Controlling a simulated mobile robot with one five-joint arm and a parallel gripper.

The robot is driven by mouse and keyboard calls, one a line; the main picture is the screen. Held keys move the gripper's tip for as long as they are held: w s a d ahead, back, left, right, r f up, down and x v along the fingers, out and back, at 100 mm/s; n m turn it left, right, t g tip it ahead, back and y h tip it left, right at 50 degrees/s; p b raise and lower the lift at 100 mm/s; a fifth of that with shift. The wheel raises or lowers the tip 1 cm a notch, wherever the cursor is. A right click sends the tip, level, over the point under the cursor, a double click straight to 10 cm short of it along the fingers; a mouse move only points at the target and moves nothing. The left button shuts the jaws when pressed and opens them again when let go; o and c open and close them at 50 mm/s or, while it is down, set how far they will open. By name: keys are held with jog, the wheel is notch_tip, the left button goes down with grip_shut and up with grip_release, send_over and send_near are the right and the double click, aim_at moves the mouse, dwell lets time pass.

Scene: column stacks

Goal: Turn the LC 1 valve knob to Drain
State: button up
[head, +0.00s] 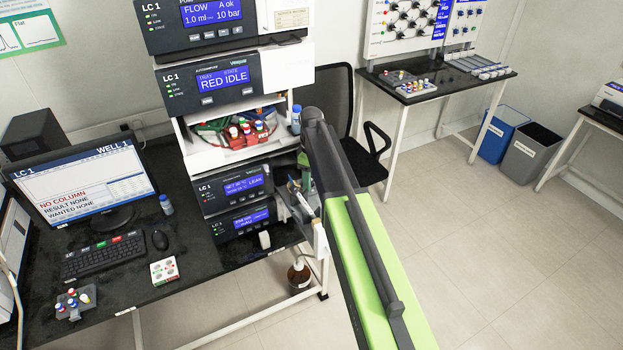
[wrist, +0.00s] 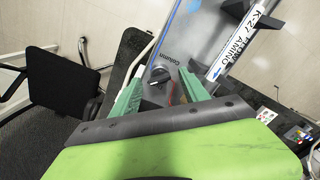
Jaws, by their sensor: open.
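The valve knob (wrist: 160,76), dark and round, shows in the wrist view on a grey panel with the word "Column" printed beside it. No Drain mark is readable. My gripper (wrist: 161,84) is open, its two green fingers on either side of the knob; I cannot tell whether they touch it. In the head view a bit of green finger (head: 303,159) shows at the right side of the LC 1 stack (head: 222,196), and my arm hides the knob there.
A column labelled K-27 AMINO (wrist: 228,52) stands close beside the knob. The monitor (head: 85,180) reads NO COLUMN, RESULT NONE, WANTED NONE. A black chair (head: 360,165) stands behind my arm. A brown bottle (head: 299,275) is below the stack.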

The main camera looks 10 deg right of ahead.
notch_tip(320, 180, up, 17)
jog(key=p, duration=1.7)
jog(key=shift+r, duration=0.2)
jog(key=shift+f, duration=0.1)
